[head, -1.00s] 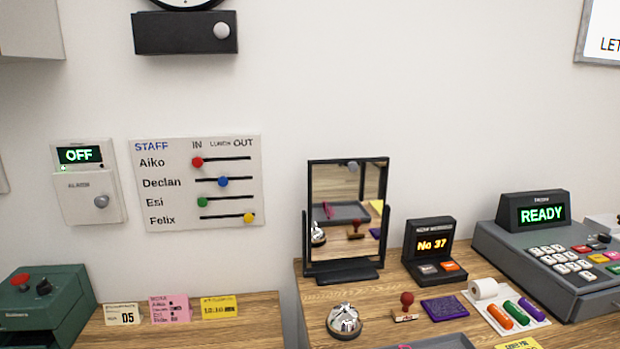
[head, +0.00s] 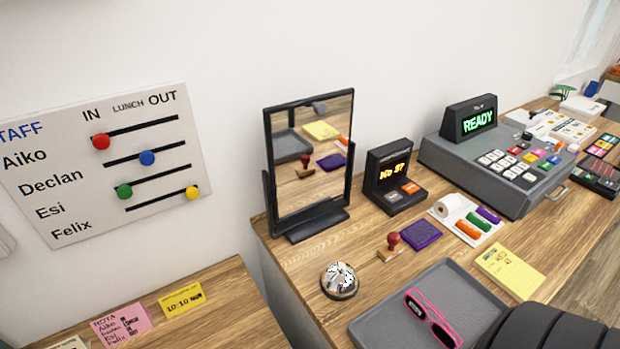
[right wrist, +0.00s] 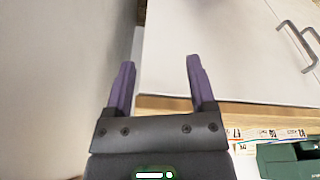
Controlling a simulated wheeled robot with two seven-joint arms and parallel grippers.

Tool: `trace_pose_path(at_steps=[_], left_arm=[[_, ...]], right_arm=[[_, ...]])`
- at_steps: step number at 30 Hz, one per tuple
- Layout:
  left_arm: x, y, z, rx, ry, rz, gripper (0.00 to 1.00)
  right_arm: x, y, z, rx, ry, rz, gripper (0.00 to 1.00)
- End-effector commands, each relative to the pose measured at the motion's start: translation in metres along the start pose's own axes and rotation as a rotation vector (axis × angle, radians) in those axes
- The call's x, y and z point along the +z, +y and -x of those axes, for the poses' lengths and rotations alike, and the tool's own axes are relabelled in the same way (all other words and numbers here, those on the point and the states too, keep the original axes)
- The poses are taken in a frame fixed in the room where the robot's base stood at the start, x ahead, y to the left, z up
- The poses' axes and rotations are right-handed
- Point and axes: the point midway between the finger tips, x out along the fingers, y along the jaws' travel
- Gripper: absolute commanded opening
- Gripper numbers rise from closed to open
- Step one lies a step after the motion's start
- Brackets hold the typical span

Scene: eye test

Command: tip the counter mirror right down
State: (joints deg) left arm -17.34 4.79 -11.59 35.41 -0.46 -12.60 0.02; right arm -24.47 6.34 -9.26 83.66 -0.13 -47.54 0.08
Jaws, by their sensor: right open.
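The counter mirror (head: 310,155) stands at the back left of the wooden counter, in a black frame on a black stand with a flat foot. Its glass is close to upright and reflects the tray, a yellow note and the stamp. My right gripper (right wrist: 161,63) shows in the right wrist view with its two purple fingers apart and nothing between them. The mirror does not show in that view, and the gripper's fingers do not show in the head view. My left gripper is in neither view.
The wrist view shows a pale cabinet (right wrist: 225,45) and a green box (right wrist: 285,160).

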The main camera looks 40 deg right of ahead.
Motion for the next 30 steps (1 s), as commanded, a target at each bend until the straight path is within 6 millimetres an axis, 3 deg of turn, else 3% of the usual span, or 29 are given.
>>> trace_pose_path(at_steps=[1,7,11,14,21,24,27,30], left_arm=[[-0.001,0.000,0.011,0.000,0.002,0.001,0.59],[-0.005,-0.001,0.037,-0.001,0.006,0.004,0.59],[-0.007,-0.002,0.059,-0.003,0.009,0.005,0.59],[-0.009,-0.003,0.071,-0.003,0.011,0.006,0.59],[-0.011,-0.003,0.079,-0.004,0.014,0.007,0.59],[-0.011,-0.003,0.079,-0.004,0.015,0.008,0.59],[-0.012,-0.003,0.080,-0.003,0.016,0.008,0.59],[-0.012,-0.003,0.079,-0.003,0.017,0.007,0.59]], right_arm=[[-0.013,0.003,0.021,0.003,0.019,-0.004,0.71],[-0.059,0.020,0.097,0.018,0.107,-0.029,0.71],[-0.100,0.050,0.162,0.043,0.246,-0.050,0.71],[-0.139,0.088,0.204,0.071,0.424,-0.070,0.71],[-0.231,0.214,0.305,0.159,0.981,-0.162,0.71],[-0.253,0.260,0.354,0.197,1.191,-0.203,0.71],[-0.262,0.288,0.391,0.225,1.336,-0.228,0.71],[-0.268,0.298,0.403,0.232,1.390,-0.238,0.71]])
